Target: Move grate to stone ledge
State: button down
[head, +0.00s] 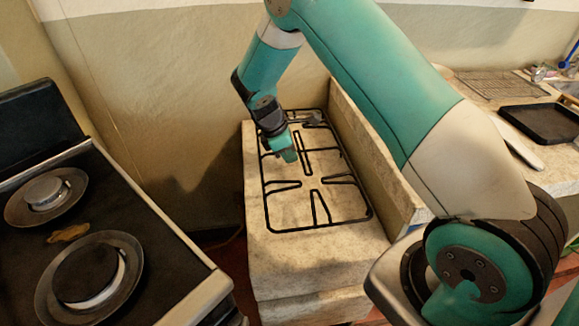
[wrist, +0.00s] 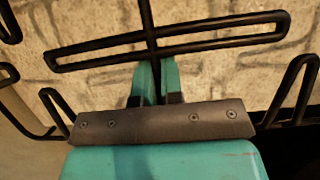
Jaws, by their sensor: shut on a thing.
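The black metal grate (head: 318,207) is over the top of the pale stone ledge (head: 312,252), level and lengthwise along it. It looks flat on the stone or very close above it; I cannot tell if it touches everywhere. My gripper (head: 290,155) points down at the grate's left middle part and is shut on one of its bars. In the wrist view my gripper's teal fingers (wrist: 157,82) close around a bar of the grate (wrist: 215,43), with the mottled stone behind it. The exact grip point is partly hidden by the fingers.
A black stove (head: 105,245) with round burners stands at the left, with a dark gap before the ledge. A raised stone edge (head: 372,150) borders the ledge on the right. Beyond it a counter holds a wire rack (head: 490,84) and a black tray (head: 540,123).

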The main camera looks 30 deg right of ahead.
aim_at(295, 175)
jog(key=shift+f, duration=2.25)
jog(key=shift+f, duration=0.1)
jog(key=c, duration=1.3)
grip_release()
jog(key=shift+o, duration=0.2)
